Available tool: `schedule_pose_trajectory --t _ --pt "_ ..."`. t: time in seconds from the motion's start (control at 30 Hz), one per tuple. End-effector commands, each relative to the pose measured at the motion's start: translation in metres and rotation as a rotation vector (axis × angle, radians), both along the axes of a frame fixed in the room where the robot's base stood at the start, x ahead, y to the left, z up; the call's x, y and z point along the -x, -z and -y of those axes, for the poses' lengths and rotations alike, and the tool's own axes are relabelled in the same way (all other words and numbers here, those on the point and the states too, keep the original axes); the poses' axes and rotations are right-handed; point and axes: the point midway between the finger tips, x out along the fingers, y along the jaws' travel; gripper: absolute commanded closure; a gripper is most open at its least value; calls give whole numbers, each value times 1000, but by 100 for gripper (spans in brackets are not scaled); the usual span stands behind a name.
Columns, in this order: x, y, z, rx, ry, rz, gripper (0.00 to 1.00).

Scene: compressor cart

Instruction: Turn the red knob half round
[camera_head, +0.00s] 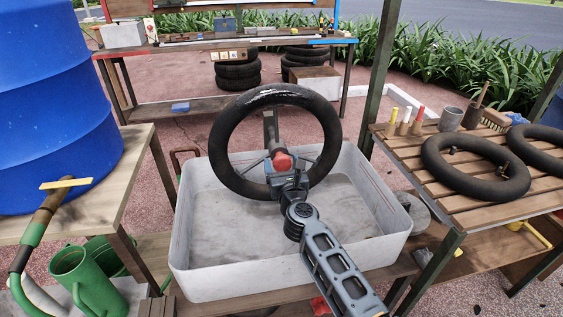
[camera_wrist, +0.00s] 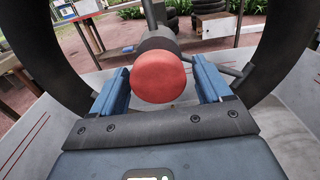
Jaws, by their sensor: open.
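The red knob (camera_head: 282,161) sits at the hub of an upright black tire (camera_head: 236,118), in front of a post in the white basin. In the wrist view the round red knob (camera_wrist: 160,77) faces me, with a dark collar behind it. My gripper (camera_wrist: 162,85) is open, with one blue finger on each side of the knob. A narrow gap seems to show at the left finger; whether the right one touches I cannot tell. In the head view my gripper (camera_head: 283,165) reaches the knob from the front.
The white basin (camera_head: 190,230) stands below and around the tire. A blue barrel (camera_head: 60,110) is at left, with green watering cans (camera_head: 85,280) below. A slatted table at right holds black inner tubes (camera_head: 470,165).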

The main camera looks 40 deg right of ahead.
Motion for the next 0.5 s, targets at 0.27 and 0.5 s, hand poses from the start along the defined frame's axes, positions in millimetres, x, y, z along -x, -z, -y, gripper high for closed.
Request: schedule_pose_trajectory --t 0.27,0.5 --pt "37 1 -24 0 -2 -2 22" --pt "51 1 -34 -1 0 -2 22"
